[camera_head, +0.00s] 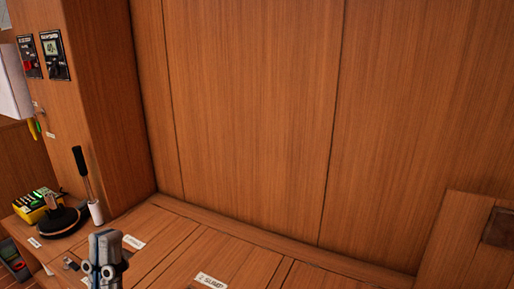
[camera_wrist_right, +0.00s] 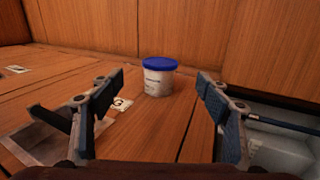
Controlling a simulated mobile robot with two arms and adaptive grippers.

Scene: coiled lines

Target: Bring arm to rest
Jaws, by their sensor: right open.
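My left gripper (camera_head: 106,250) shows upright at the bottom of the head view, over the wooden panels. Its fingers look close together, but I cannot tell whether they are shut. My right gripper (camera_wrist_right: 157,88) is in the right wrist view, its two fingers wide apart. Nothing is between its fingers. A white tub with a blue lid (camera_wrist_right: 160,78) stands on the wooden floor beyond the fingertips, apart from them. My right gripper does not show in the head view.
A dark round base (camera_head: 57,222), a yellow device (camera_head: 38,206) and a black-handled tool in a white holder (camera_head: 96,212) stand at the left. A square opening (camera_wrist_right: 48,140) is in the floor at left. A pale recess (camera_wrist_right: 285,150) lies at right. Wooden walls close the back.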

